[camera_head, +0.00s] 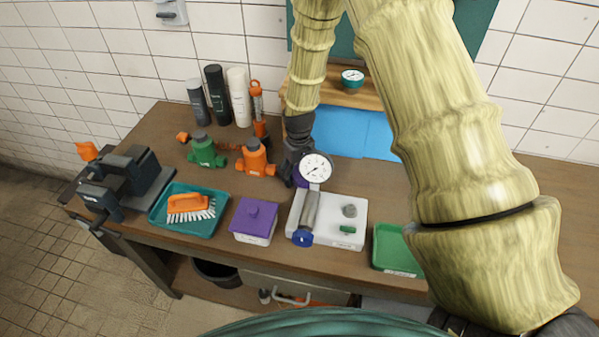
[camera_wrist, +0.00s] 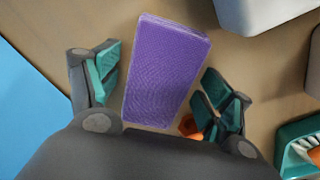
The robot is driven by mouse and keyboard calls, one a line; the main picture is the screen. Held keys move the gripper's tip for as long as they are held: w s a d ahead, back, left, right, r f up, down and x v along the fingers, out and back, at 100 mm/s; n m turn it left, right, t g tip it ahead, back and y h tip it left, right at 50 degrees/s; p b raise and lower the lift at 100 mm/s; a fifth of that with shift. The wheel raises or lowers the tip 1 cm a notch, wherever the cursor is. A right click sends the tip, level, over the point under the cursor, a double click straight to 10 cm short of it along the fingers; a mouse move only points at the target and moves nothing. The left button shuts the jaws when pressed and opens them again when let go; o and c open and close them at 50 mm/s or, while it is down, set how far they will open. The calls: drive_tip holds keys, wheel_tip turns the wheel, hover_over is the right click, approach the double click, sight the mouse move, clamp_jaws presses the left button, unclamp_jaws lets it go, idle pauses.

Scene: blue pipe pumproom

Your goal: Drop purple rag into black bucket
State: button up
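The purple rag (camera_wrist: 167,70) is a folded, textured rectangle lying on the brown tabletop. In the head view only a small purple patch of it (camera_head: 302,182) shows beside the gauge; the rest is hidden. My gripper (camera_wrist: 160,88) is open, with its teal-padded fingers on either side of the rag and visible gaps. In the head view my gripper (camera_head: 297,165) points down at the table behind the white gauge. The black bucket (camera_head: 216,272) stands below the table at the front left, partly hidden by the table edge.
A pressure gauge (camera_head: 316,168) stands close in front of my gripper. Orange (camera_head: 256,158) and green (camera_head: 204,151) valves are to its left. A purple-lidded box (camera_head: 254,218), a teal brush tray (camera_head: 166,222) and a green tray (camera_head: 388,252) line the front. Blue sheets (camera_head: 345,131) lie behind.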

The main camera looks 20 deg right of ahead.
wheel_tip(320, 180, up, 11)
drive_tip(key=b, duration=0.4)
drive_tip(key=shift+r, duration=0.2)
drive_tip(key=shift+o, duration=0.4)
drive_tip(key=shift+r, duration=0.35)
drive_tip(key=b, duration=0.3)
drive_tip(key=shift+s+f, duration=0.25)
drive_tip(key=shift+f, duration=0.05)
drive_tip(key=shift+r, duration=0.1)
drive_tip(key=shift+w, duration=0.1)
drive_tip(key=shift+w+f+p, duration=0.1)
drive_tip(key=shift+f+p, duration=1.6)
drive_tip(key=shift+f, duration=3.6)
drive_tip(key=shift+c, duration=0.4)
